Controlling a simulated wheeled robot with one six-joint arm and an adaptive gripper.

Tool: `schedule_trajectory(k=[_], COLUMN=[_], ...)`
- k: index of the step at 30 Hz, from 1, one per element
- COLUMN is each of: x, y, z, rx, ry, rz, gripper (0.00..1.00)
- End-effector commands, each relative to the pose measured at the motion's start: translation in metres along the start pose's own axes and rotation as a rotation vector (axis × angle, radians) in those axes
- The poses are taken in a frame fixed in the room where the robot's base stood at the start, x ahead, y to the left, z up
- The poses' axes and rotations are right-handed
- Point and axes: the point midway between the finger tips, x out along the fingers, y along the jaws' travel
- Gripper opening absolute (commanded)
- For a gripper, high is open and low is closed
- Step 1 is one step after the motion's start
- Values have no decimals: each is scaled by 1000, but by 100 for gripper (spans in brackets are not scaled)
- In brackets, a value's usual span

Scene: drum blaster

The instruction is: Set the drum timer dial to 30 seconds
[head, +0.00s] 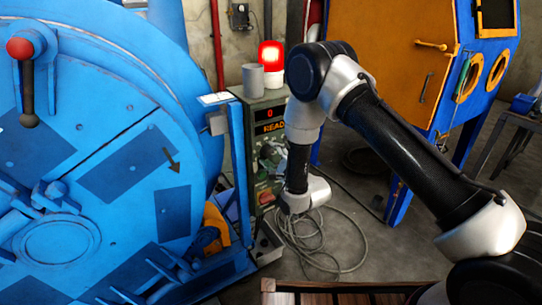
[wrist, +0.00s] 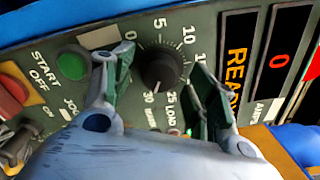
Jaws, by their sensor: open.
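The drum timer dial (wrist: 161,72) is a round black knob on a grey-green control panel (wrist: 220,25). Numbers from 0 to 30 ring it. Its white pointer line faces down in the wrist view, toward the 30 mark. My gripper (wrist: 162,62) is open, with one finger on each side of the dial. I cannot tell whether either finger touches the knob. The right finger hides part of the scale past 10. In the head view my arm reaches the control box (head: 263,103), and the dial cannot be made out there.
The red display (wrist: 282,55) reads 0 beside a READY sign (wrist: 235,65). A large blue drum (head: 110,130) stands left of the box; loose cable (head: 325,240) lies on the floor.

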Motion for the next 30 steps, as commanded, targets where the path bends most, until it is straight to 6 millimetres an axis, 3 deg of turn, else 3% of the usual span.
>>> schedule_trajectory(k=[15,21,30], x=[-101,-114,-112], y=[1,1,-2], z=[0,0,1], rx=[0,0,1], ry=[2,1,-1], rz=[4,3,-4], gripper=[57,57,57])
